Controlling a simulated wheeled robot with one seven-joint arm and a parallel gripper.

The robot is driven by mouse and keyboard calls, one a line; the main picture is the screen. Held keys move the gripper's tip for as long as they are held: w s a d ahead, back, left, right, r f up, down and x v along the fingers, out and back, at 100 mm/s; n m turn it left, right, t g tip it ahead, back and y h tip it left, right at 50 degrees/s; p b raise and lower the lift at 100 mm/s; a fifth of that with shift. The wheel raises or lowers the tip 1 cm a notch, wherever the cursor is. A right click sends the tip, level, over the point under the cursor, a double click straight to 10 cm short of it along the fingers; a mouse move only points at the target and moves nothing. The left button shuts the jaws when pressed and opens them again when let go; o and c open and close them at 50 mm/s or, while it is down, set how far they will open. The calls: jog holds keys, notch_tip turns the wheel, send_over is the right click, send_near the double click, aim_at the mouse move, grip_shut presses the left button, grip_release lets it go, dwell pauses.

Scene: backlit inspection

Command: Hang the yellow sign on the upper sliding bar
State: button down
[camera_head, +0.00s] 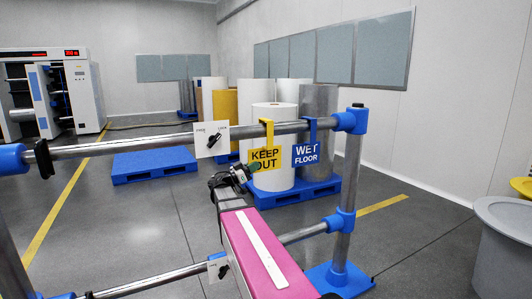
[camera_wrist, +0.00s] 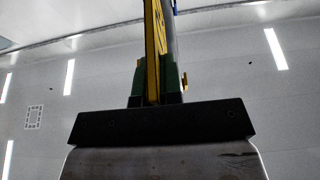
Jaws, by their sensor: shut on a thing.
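The yellow sign (camera_head: 264,154), lettered KEEP OUT, is upright at the upper bar (camera_head: 150,140). Its yellow hook (camera_head: 267,127) crosses the bar in the head view; I cannot tell whether it bears on the bar. My gripper (camera_head: 252,168) is shut on the sign's lower left part, from the near side. In the wrist view, the green fingers close on both faces of the yellow sign (camera_wrist: 152,50), seen edge-on. A blue sign (camera_head: 307,154), lettered WET FLOOR, hangs on the same bar just to the right.
A white plate with a black pointer (camera_head: 212,139) is on the upper bar, left of the yellow sign. A lower bar (camera_head: 150,283) runs beneath. A blue-jointed post (camera_head: 347,185) stands right. Rolls on a blue pallet (camera_head: 325,190) stand behind.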

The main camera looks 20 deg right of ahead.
aim_at(254, 158)
jog(key=shift+r, duration=1.75)
jog(key=shift+s, duration=0.15)
jog(key=s, duration=0.9)
jog(key=shift+s+d, duration=0.15)
jog(key=shift+s, duration=0.2)
dwell(0.4)
